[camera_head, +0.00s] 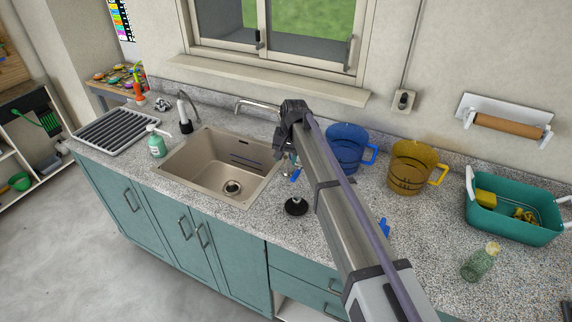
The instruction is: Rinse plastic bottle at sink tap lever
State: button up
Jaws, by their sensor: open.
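A blue jug (345,147) and an amber jug (411,166) stand right of my arm. A teal basket (512,212) is behind the bottle. A soap dispenser (157,144) and a drying rack (121,129) are left of the sink. Counter around the bottle is clear.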

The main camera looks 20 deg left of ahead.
jog(key=shift+r, duration=0.1)
jog(key=shift+c, duration=0.2)
grip_shut()
jog(key=shift+d, duration=0.1)
